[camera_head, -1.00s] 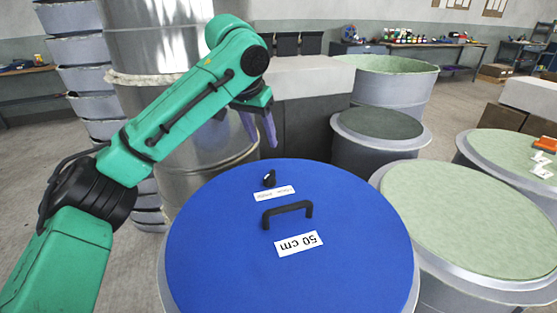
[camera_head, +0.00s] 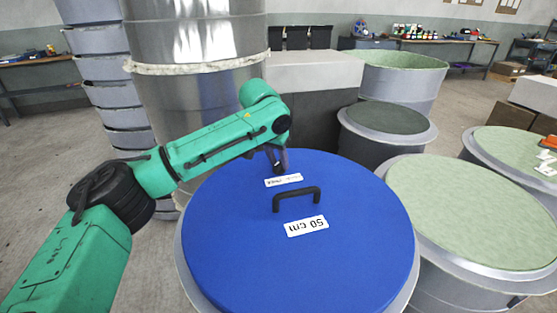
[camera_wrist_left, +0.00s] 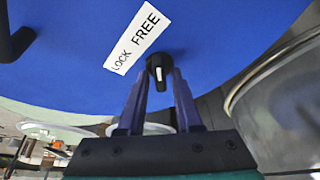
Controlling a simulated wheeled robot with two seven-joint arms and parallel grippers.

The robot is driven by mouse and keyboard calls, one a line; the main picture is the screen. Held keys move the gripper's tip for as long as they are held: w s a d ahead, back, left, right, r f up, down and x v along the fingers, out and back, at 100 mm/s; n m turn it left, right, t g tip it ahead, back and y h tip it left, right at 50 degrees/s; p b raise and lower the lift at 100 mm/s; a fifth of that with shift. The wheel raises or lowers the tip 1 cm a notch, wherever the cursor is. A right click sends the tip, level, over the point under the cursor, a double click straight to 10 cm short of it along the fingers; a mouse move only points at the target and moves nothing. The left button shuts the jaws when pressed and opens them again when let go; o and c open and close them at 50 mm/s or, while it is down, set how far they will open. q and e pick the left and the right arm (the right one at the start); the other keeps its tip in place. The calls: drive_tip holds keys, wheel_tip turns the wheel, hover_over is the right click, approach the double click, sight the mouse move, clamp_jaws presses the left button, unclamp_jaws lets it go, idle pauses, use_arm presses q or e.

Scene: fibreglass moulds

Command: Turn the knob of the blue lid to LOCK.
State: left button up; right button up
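The blue lid (camera_head: 350,230) lies on a round grey drum and has a black handle (camera_head: 297,196), a "50 cm" label and a LOCK/FREE label (camera_head: 283,181). In the left wrist view the label (camera_wrist_left: 138,38) reads LOCK at its left end, FREE at its right. The small black knob (camera_wrist_left: 158,65) with a white mark is beside this label. My left gripper (camera_wrist_left: 160,84) is open, its two purple fingertips at either side of the knob, with small gaps showing. In the head view the gripper (camera_head: 280,160) partly hides the knob. My right gripper is not in view.
Green-topped drums (camera_head: 470,215) stand close at the right, and a dark-topped drum (camera_head: 388,119) behind. A tall shiny metal cylinder (camera_head: 195,90) stands behind my left arm. A pale block (camera_head: 315,72) is at the back.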

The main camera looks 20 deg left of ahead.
use_arm(q)
clamp_jaws()
